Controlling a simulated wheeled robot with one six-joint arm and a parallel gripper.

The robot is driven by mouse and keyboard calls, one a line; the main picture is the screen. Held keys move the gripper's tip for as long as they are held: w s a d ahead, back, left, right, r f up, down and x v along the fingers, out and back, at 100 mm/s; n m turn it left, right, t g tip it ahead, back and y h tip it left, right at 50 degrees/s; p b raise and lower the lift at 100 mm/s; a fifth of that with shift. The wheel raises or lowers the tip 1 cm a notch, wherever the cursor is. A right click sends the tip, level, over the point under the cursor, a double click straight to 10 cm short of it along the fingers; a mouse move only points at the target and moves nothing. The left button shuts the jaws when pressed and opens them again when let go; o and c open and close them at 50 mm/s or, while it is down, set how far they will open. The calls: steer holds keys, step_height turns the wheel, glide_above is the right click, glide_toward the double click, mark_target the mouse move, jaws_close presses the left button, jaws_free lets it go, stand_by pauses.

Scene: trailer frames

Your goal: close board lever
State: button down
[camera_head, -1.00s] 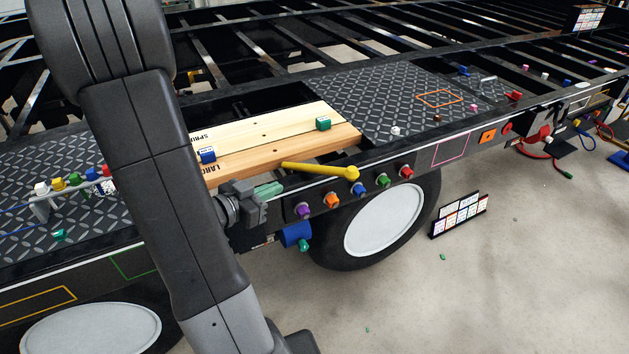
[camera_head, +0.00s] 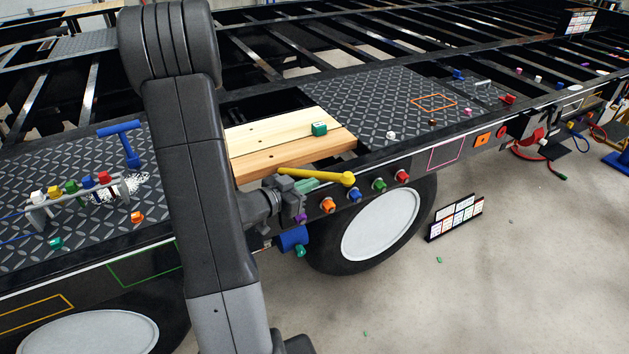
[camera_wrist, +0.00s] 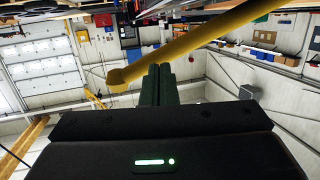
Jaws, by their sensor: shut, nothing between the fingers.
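The yellow board lever (camera_head: 318,175) lies along the frame's side edge, in front of the wooden boards (camera_head: 290,150). Its round pivot end is at the right and its handle points left, roughly level. My gripper (camera_head: 304,185) is shut and empty, just below the lever's handle half. In the wrist view the lever (camera_wrist: 200,40) crosses the picture diagonally, past the tips of my shut green fingers (camera_wrist: 160,78). I cannot tell whether the fingers touch it. My arm hides the left end of the boards.
Coloured knobs, including an orange one (camera_head: 328,205) and a red one (camera_head: 402,176), line the frame's side below the lever. A green block (camera_head: 319,128) stands on the boards. A wheel (camera_head: 380,225) is beneath.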

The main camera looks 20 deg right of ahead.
steer(key=shift+x, duration=1.15)
